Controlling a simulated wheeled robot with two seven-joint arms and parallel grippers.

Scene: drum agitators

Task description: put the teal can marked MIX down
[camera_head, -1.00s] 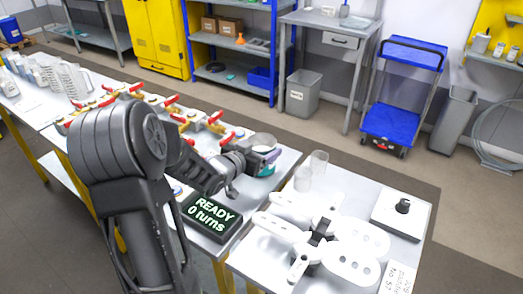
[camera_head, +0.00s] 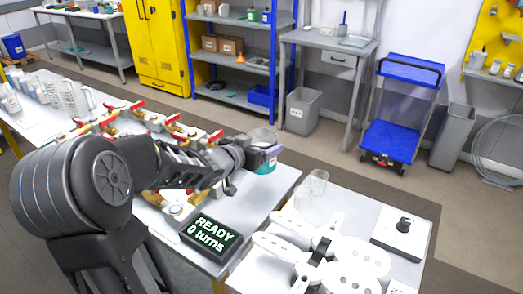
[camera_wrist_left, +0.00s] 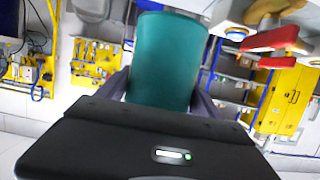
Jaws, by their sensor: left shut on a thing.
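The teal can (camera_head: 266,167) is held at the far edge of the left table in the head view, with its open pale rim upward. My left gripper (camera_head: 268,153) is shut on it. The can hangs over or just beyond the table edge, apart from the tabletop as far as I can tell. In the left wrist view the can (camera_wrist_left: 166,62) fills the middle between the two dark fingers (camera_wrist_left: 160,98). Its MIX marking does not show. My right gripper is not in view.
A black display (camera_head: 211,234) reads "READY 0 turns". Brass valves with red handles (camera_head: 172,127) line the table behind my left arm. Clear cups (camera_head: 318,182) and a white paddled rotor (camera_head: 322,248) occupy the right table.

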